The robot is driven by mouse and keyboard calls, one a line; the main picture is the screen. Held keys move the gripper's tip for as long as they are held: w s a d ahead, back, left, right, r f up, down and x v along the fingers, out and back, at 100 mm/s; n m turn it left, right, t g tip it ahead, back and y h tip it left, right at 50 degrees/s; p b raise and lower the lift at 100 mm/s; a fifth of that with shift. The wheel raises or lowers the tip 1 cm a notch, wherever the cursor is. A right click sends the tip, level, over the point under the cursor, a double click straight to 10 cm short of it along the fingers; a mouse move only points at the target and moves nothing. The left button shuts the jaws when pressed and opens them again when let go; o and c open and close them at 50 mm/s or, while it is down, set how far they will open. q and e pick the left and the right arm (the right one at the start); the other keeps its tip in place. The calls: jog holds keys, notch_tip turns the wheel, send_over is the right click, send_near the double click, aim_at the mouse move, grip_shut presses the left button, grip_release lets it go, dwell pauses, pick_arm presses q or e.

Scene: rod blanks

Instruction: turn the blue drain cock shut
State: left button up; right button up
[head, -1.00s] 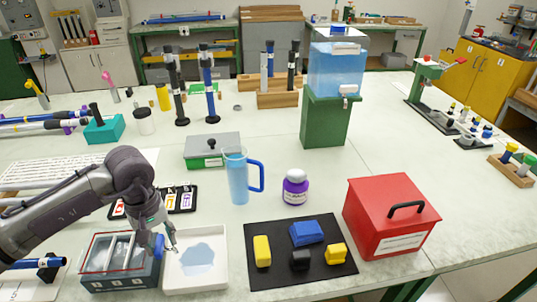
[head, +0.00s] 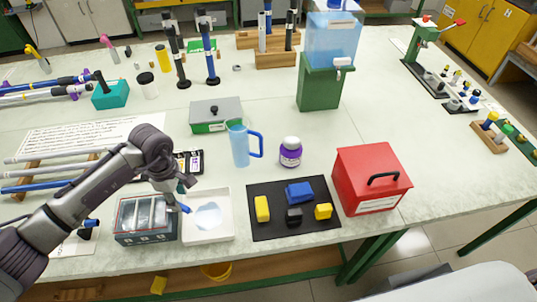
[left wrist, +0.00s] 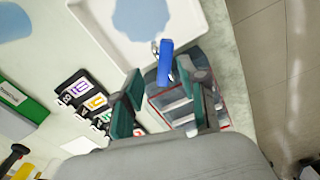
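The blue drain cock (head: 184,209) sits at the right end of a grey tank (head: 147,238), beside a white tray (head: 208,239). In the left wrist view, its blue lever (left wrist: 165,64) is just beyond my fingertips, with a bit of metal beside it. My left gripper (head: 187,188) is above and close to the cock. In the left wrist view its two green-and-grey fingers (left wrist: 160,80) are spread, with nothing held between them. I cannot tell whether a finger touches the lever. My right gripper is not in view.
The tray holds a bluish puddle (head: 207,216). Right of it lies a black mat (head: 272,231) with blue, yellow and black blocks. A blue jug (head: 239,148) and a grey box (head: 214,112) stand behind. A red box (head: 371,178) is farther right.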

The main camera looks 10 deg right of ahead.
pick_arm(q)
notch_tip(320, 180, up, 11)
jog(key=b, duration=0.3)
jog(key=s+d+g+h, duration=0.1)
jog(key=s+d+h, duration=0.25)
jog(key=d, duration=0.35)
jog(key=s+d+h, duration=0.2)
jog(key=d+h, duration=0.2)
jog(key=d, duration=0.3)
jog(key=s+d+r+n+h, duration=0.3)
jog(key=d+r+n+h, duration=0.2)
jog(key=d+r+h, duration=0.3)
jog(key=shift+d+h, duration=0.35)
jog(key=shift+d, duration=0.05)
